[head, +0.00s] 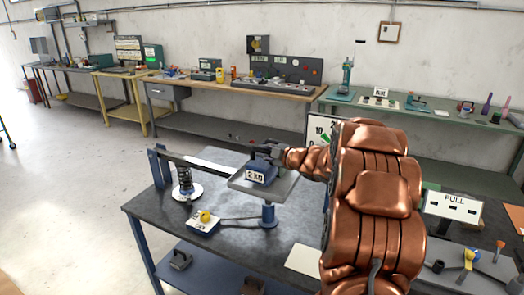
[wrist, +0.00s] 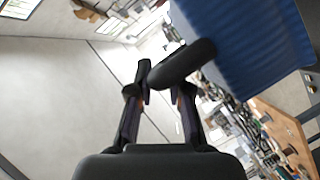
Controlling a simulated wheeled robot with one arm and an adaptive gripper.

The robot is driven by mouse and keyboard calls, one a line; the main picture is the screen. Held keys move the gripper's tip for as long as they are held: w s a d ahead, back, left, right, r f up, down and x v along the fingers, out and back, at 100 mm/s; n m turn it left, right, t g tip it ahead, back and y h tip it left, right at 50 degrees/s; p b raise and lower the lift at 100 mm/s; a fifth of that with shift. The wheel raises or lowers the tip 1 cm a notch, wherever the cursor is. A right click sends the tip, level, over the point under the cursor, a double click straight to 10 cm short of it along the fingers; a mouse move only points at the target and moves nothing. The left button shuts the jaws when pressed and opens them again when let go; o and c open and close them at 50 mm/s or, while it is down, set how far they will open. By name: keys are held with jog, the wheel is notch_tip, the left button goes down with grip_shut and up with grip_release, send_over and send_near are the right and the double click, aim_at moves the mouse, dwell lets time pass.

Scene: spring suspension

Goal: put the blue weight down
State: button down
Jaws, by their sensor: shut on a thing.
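The blue weight (head: 260,174), labelled 2 KG, is at the grey square plate (head: 282,190) of the spring rig. It looks upright on or just over the plate; I cannot tell whether its base touches. My gripper (head: 268,150) is at the top of the weight, shut on its dark handle. In the wrist view the weight (wrist: 250,45) fills the upper right, and its black handle (wrist: 184,63) lies at the fingertips of my gripper (wrist: 160,82). The underside of the weight is hidden.
A lever beam (head: 207,165) runs from a blue post to the plate, above a coil spring (head: 184,180). A small box with a yellow knob (head: 204,217) stands in front. A dial sign (head: 319,130) is behind my arm. Bare dark tabletop (head: 262,250) lies in front.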

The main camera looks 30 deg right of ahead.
aim_at(264, 163)
jog(key=shift+a+f+p, duration=0.1)
jog(key=shift+f+p, duration=0.25)
jog(key=shift+f, duration=0.95)
jog(key=c, duration=1.1)
grip_release()
jog(key=shift+f, duration=0.2)
jog(key=b+v, duration=0.3)
jog(key=v, duration=0.9)
